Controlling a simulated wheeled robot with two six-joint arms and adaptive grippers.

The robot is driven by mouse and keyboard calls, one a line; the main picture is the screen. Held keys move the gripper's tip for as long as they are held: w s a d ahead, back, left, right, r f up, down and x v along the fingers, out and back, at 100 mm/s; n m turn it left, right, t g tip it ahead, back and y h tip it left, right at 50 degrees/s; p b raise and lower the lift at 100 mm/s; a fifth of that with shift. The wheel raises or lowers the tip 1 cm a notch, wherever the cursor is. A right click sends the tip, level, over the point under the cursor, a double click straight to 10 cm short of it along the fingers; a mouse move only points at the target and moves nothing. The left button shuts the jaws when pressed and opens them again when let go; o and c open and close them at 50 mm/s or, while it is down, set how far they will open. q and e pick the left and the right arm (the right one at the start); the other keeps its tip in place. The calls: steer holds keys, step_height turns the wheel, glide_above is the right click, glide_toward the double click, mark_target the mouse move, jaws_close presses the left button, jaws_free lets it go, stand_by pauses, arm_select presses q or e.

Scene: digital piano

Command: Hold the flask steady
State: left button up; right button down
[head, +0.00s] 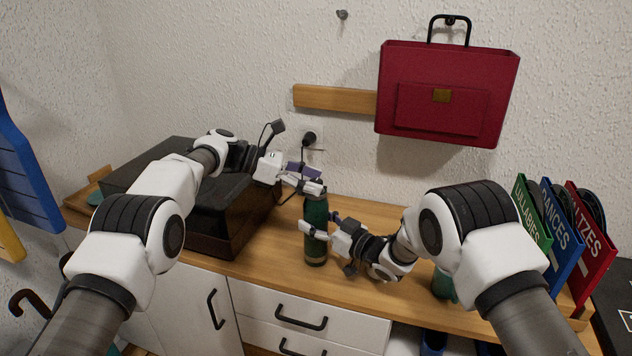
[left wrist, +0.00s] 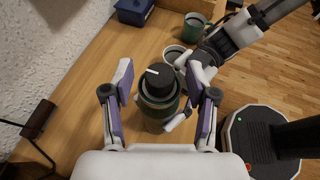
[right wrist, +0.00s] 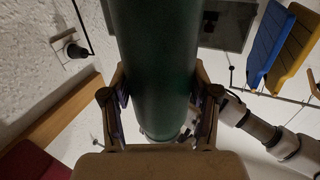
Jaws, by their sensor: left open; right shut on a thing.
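The green flask (head: 316,240) stands upright on the wooden counter (head: 262,262). Its black cap with a white mark (left wrist: 158,80) shows from above in the left wrist view. My right gripper (head: 320,225) is shut on the flask's body from the right. In the right wrist view the green body (right wrist: 155,55) fills the space between its fingers. My left gripper (left wrist: 160,82) is open at the top of the flask, one finger on each side of the cap. I cannot tell whether those fingers touch it. The cap is mostly hidden in the head view.
A dark boxy case (head: 205,215) stands left of the flask. A red bag (head: 448,95) hangs on the wall. Labelled record folders (head: 562,240) stand at the right. A plug (head: 309,138) sits in the wall.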

arm_select(q)
steer(key=v, duration=1)
steer(key=shift+a+r, duration=0.2)
steer(key=shift+a, duration=0.15)
steer(key=shift+d, duration=0.1)
steer(key=d+r+n+t+h, duration=0.2)
steer(key=d+r+n+t, duration=0.1)
steer(key=d+r+t, duration=0.4)
steer(key=s+a+f+n+t+y, duration=0.3)
steer(key=s+f+n+y, duration=0.4)
steer(key=s, duration=0.1)
steer(key=x, duration=1.1)
steer(key=shift+w+d+f, duration=0.15)
steer(key=shift+w+d, duration=0.1)
jaws_close()
